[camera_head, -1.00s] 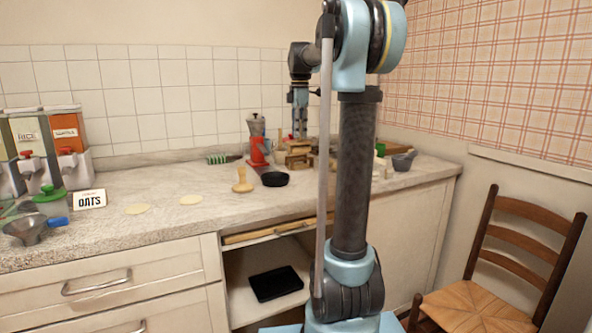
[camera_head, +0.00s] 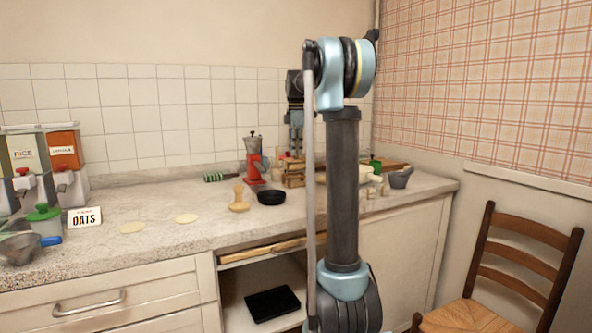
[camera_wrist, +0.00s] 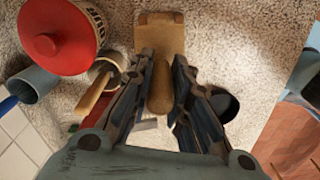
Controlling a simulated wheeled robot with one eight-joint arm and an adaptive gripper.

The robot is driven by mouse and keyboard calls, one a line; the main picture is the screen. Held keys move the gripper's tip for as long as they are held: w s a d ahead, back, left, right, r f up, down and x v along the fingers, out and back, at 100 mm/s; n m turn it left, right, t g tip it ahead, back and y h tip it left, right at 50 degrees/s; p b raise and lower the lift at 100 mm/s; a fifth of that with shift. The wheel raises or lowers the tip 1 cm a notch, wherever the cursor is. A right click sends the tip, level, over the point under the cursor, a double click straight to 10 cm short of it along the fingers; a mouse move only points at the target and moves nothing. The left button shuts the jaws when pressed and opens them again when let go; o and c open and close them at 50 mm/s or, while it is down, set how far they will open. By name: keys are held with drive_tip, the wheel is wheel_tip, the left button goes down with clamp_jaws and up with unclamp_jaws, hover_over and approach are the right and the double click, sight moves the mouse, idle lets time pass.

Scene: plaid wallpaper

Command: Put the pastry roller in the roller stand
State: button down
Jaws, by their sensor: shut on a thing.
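In the wrist view my gripper (camera_wrist: 163,62) is closed around a light-brown wooden piece (camera_wrist: 161,90) with a rounded end, which I take for the pastry roller. A wider wooden block (camera_wrist: 158,33) shows just beyond the fingertips; I cannot tell if it is the roller's head or a separate part. In the head view a slatted wooden frame (camera_head: 294,173), probably the roller stand, is on the counter at the back. My gripper hangs just above it, partly hidden by my arm. I cannot tell whether the roller touches the stand.
A red-based moka pot (camera_head: 253,160), black bowl (camera_head: 271,198) and wooden tool with a round base (camera_head: 239,199) are nearby. A grey mortar (camera_head: 400,178) stands right. In the wrist view, a red-lidded jar (camera_wrist: 50,45) stands close left. The counter's front (camera_head: 150,243) has free room.

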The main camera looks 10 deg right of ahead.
sight(296, 159)
drive_tip(key=shift+f, duration=2.85)
drive_tip(key=c, duration=1.5)
unclamp_jaws()
wheel_tip(296, 159, up, 12)
drive_tip(key=shift+r, duration=0.1)
drive_tip(key=shift+s, duration=0.1)
